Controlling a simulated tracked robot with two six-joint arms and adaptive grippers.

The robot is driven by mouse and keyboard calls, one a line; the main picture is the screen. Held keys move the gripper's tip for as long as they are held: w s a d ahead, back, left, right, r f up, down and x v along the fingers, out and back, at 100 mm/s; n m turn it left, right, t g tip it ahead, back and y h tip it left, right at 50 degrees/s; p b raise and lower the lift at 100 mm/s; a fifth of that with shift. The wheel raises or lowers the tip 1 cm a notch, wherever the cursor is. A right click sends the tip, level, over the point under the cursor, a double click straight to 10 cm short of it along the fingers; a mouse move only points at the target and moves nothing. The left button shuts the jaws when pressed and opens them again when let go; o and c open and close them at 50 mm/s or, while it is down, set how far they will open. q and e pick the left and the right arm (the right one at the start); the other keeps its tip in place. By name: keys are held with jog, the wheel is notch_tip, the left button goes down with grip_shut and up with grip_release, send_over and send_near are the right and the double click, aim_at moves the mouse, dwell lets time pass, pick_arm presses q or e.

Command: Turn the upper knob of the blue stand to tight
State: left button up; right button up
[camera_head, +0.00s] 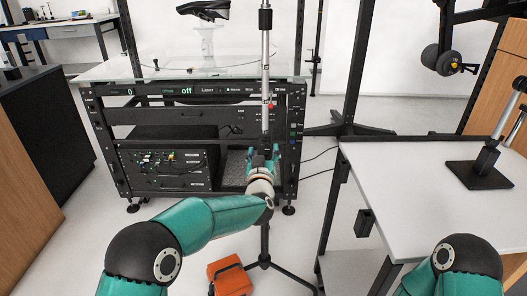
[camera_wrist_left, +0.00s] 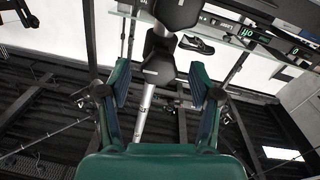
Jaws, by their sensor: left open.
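A slim silver pole with black collars stands upright (camera_head: 265,60) in front of the turntable rig in the head view, on dark tripod legs (camera_head: 265,262). It looks silver and black, not blue. My left gripper (camera_head: 262,158) is low at this pole. In the left wrist view the pole (camera_wrist_left: 149,95) runs between the two spread fingers (camera_wrist_left: 160,88), with a black collar (camera_wrist_left: 158,70) near fingertip level. The fingers appear apart from the pole. A small red spot (camera_head: 269,105) shows on the pole above the gripper. I cannot make out the upper knob clearly. My right gripper is out of view.
The black turntable rig (camera_head: 190,103), with a glass top (camera_head: 110,68) and a black shoe (camera_head: 205,9) above it, stands behind the pole. A white table (camera_head: 440,205) is at the right. An orange case (camera_head: 230,278) lies on the floor near the tripod.

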pick_arm(q)
jog(key=shift+w, duration=0.55)
jog(key=c, duration=1.2)
jog(key=shift+o, duration=0.2)
